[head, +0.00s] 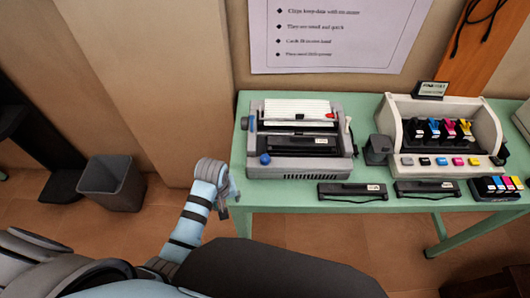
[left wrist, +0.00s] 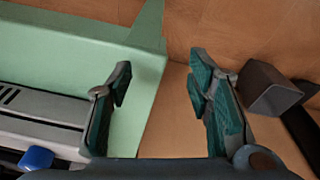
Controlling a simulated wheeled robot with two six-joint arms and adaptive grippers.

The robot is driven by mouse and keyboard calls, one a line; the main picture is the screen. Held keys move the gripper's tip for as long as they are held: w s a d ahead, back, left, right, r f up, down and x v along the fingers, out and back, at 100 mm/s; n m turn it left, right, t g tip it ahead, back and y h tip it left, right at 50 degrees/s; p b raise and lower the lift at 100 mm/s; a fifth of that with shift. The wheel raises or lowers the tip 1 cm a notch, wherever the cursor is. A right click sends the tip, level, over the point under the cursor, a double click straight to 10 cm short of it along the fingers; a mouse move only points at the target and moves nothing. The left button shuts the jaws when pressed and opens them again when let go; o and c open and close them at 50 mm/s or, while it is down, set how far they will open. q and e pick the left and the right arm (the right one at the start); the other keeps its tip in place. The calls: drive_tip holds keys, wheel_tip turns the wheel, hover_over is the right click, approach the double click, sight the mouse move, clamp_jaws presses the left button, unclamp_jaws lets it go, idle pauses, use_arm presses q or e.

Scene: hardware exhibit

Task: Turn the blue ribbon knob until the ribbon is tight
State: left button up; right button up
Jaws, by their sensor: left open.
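The printer (head: 300,170) stands on the green table. The blue ribbon knob (head: 265,159) is a small round knob at its front left corner. It also shows at the lower left of the left wrist view, as a blue knob (left wrist: 37,158) partly cut off by the wrist. My left gripper (head: 233,188) is just left of the table's edge, left of and nearer than the knob. In the left wrist view my left gripper (left wrist: 158,78) has its fingers wide apart with nothing between them; the knob lies outside, beyond the left finger. The ribbon's tightness cannot be seen.
The table (head: 300,198) holds two black cartridges (head: 352,191) (head: 427,188) in front and a display of coloured inks (head: 440,128) at right. A grey bin (head: 112,183) stands on the floor at left, and shows in the left wrist view (left wrist: 268,90).

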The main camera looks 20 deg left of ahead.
sight(265, 157)
use_arm(q)
drive_tip(key=w+d+r+n+g, duration=0.1)
drive_tip(key=w+d+r+n, duration=0.25)
drive_tip(key=w+r, duration=0.5)
drive_tip(key=w+d+r+n+g, duration=0.1)
drive_tip(key=w+d+r+n, duration=0.35)
drive_tip(key=r, duration=0.75)
drive_tip(key=shift+m, duration=0.6)
drive_tip(key=f+b, duration=0.1)
drive_tip(key=f, duration=0.3)
drive_tip(key=w+f+b, duration=0.1)
drive_tip(key=f, duration=0.4)
drive_tip(key=f+b, duration=0.1)
drive_tip(key=f, duration=0.4)
drive_tip(key=shift+w+d+f, duration=0.15)
drive_tip(key=shift+w+f, duration=0.1)
drive_tip(key=shift+w, duration=0.05)
drive_tip(key=shift+c, duration=0.3)
